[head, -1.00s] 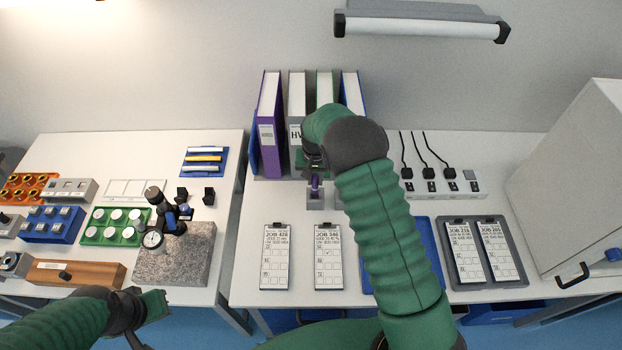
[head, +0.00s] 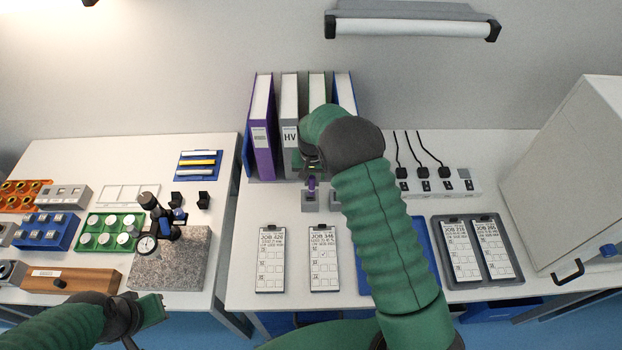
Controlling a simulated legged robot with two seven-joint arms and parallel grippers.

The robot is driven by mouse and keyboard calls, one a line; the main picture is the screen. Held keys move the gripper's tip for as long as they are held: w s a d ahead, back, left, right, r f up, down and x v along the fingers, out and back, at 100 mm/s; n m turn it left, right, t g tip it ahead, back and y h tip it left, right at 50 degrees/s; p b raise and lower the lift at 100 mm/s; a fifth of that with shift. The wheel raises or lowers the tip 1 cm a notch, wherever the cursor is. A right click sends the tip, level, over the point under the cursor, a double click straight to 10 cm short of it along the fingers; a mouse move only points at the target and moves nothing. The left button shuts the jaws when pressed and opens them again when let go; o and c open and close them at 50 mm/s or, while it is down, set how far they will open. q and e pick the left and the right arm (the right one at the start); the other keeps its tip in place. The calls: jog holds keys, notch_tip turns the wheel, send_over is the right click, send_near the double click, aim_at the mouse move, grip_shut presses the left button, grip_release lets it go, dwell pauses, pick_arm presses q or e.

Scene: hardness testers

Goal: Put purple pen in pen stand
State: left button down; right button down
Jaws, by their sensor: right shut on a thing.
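The purple pen (head: 311,184) shows as a short upright purple piece just below my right gripper (head: 312,171). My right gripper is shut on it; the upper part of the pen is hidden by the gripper. The pen stand (head: 310,202) is a small grey block on the right-hand table, directly under the pen. The pen's lower end meets the stand's top in this view; I cannot tell how deep it sits. My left gripper (head: 148,322) is at the lower left, in front of the left table, and its jaw opening is not clear.
Binders (head: 263,130) stand behind the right gripper. Another grey block (head: 334,195) is partly hidden by my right arm. Two job cards (head: 271,260) lie in front of the stand, and a grey tray (head: 447,274) with cards lies to the right. A power strip (head: 440,185) is at the back right.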

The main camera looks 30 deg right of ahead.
aim_at(311, 188)
jog(key=shift+f, duration=0.2)
jog(key=shift+a+f+b, duration=0.25)
jog(key=shift+f+b, duration=0.2)
jog(key=shift+d+f+b, duration=0.15)
jog(key=shift+f+b, duration=0.25)
jog(key=shift+f, duration=0.25)
jog(key=shift+f+b, duration=0.7)
jog(key=shift+f, duration=0.45)
jog(key=c, duration=1.2)
grip_release()
jog(key=shift+c, duration=0.2)
notch_tip(311, 188, up, 17)
jog(key=s+b, duration=0.1)
jog(key=shift+s+a, duration=0.35)
jog(key=shift+a, duration=0.1)
